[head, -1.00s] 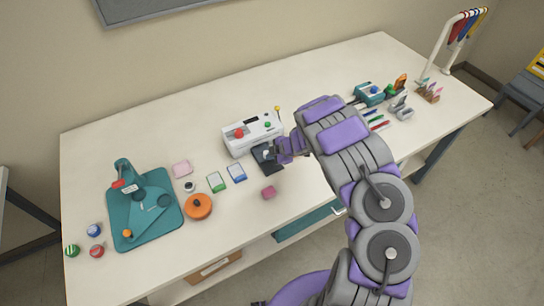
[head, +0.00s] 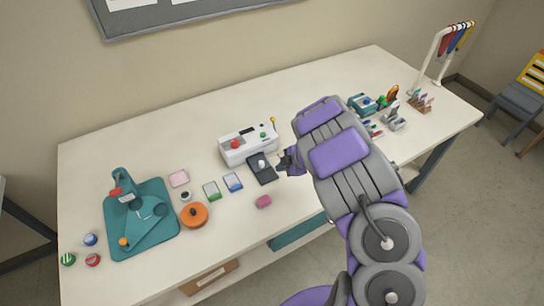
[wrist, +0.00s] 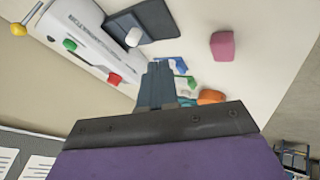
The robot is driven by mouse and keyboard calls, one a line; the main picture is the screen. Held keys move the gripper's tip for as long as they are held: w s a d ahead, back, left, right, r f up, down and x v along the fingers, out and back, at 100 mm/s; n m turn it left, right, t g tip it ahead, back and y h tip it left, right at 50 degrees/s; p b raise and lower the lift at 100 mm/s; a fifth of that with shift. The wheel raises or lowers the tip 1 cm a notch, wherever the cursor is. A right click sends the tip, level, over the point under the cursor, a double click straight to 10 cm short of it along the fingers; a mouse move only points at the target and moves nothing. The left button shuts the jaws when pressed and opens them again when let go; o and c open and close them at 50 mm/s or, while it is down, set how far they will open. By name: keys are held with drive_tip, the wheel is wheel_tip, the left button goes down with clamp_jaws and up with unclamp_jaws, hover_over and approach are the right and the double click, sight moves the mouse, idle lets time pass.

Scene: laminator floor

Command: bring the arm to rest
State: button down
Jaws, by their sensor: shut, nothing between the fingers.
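My arm, purple and grey, reaches over the right half of the white table (head: 330,85) in the head view. My gripper (head: 284,164) is just right of the black pad with a white knob (head: 261,168), in front of the white laminator (head: 248,144). In the wrist view my gripper (wrist: 158,68) is shut with its fingers together and nothing between them. The laminator (wrist: 88,38) and the black pad (wrist: 145,22) show beyond the fingers there. Part of the table behind the arm is hidden.
A pink block (head: 263,202), an orange round pot (head: 194,214) and a teal board with a tool (head: 140,220) lie to the left. Pens, a teal box (head: 361,104) and a white rack (head: 440,50) stand at the right. The table's back middle is clear.

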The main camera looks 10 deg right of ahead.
drive_tip(key=w+d+r+m+t+h+b, duration=0.1)
drive_tip(key=w+d+r+m+t+h, duration=0.2)
drive_tip(key=d+r, duration=0.4)
drive_tip(key=w+d+r+m+t+h+b, duration=0.1)
drive_tip(key=d+r+m+h, duration=0.25)
drive_tip(key=d+r, duration=0.35)
drive_tip(key=s+d+r+m+g+h, duration=0.1)
drive_tip(key=s+d+r+m+h, duration=0.2)
drive_tip(key=s+r, duration=0.25)
drive_tip(key=s+d+r+m+g+h, duration=0.1)
drive_tip(key=s+d+r+m+h, duration=0.1)
drive_tip(key=s+r+m+h, duration=0.25)
drive_tip(key=s+a+f+m+g+y+b, duration=0.1)
drive_tip(key=s+a+g+y, duration=0.2)
drive_tip(key=s, duration=0.9)
drive_tip(key=s+a+f+m+g+y+b, duration=0.1)
drive_tip(key=s+a+m+g+y, duration=0.1)
drive_tip(key=s+a, duration=0.8)
drive_tip(key=s+a+f+m+g+y+b, duration=0.1)
drive_tip(key=s+a+g+y, duration=0.2)
drive_tip(key=s+a, duration=0.4)
drive_tip(key=s, duration=0.7)
drive_tip(key=shift+s+a+f+m+g+y, duration=0.15)
drive_tip(key=shift+s+m+g+y, duration=0.15)
drive_tip(key=shift+s+g+y, duration=0.1)
